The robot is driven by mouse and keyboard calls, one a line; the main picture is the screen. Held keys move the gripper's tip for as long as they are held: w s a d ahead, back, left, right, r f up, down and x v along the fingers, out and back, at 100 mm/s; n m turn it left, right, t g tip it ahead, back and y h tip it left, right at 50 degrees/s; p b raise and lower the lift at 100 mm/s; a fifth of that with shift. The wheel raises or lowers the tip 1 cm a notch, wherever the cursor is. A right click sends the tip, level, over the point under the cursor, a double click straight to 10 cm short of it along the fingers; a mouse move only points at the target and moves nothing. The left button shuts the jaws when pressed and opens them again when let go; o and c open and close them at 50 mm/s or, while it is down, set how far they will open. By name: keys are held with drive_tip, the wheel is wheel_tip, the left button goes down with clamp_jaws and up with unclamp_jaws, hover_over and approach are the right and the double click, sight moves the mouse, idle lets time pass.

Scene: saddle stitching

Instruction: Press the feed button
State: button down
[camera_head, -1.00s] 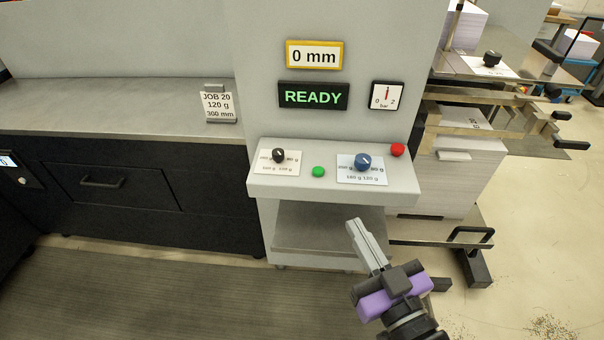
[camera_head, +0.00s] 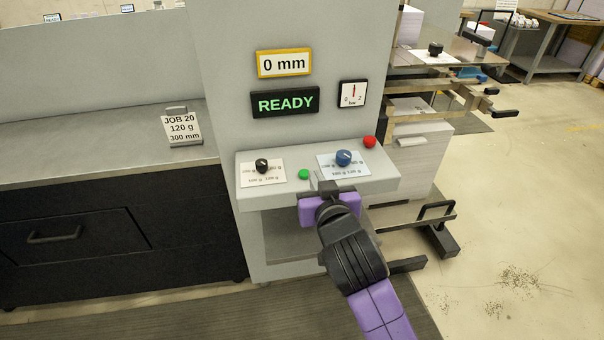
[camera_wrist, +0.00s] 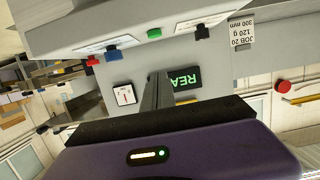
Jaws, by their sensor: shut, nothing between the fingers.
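A small green button (camera_head: 304,174) sits on the sloped grey control ledge (camera_head: 390,185), between a black knob (camera_head: 262,165) and a blue knob (camera_head: 344,157). A red button (camera_head: 369,142) is at the ledge's back right. No button carries a readable name. My gripper (camera_head: 325,184) is shut and empty, its fingers pointing toward the machine at the ledge's front, just right of the green button. The upside-down wrist view shows the fingers (camera_wrist: 158,90) with the green button (camera_wrist: 155,31) beyond them, seemingly apart.
Above the ledge are a "0 mm" display (camera_head: 284,63), a "READY" display (camera_head: 285,102) and a pressure gauge (camera_head: 352,94). A job card (camera_head: 181,129) stands on the left counter (camera_head: 90,145). Paper stacks and metal rails (camera_head: 440,105) are at the right.

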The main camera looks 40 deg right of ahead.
drive_tip(key=p, duration=0.2)
hover_over(306, 182)
wheel_tip(306, 182, down, 2)
drive_tip(key=shift+d+f, duration=0.1)
drive_tip(key=shift+f, duration=0.05)
wheel_tip(306, 182, down, 3)
drive_tip(key=shift+s+r, duration=0.15)
drive_tip(key=shift+f, duration=0.75)
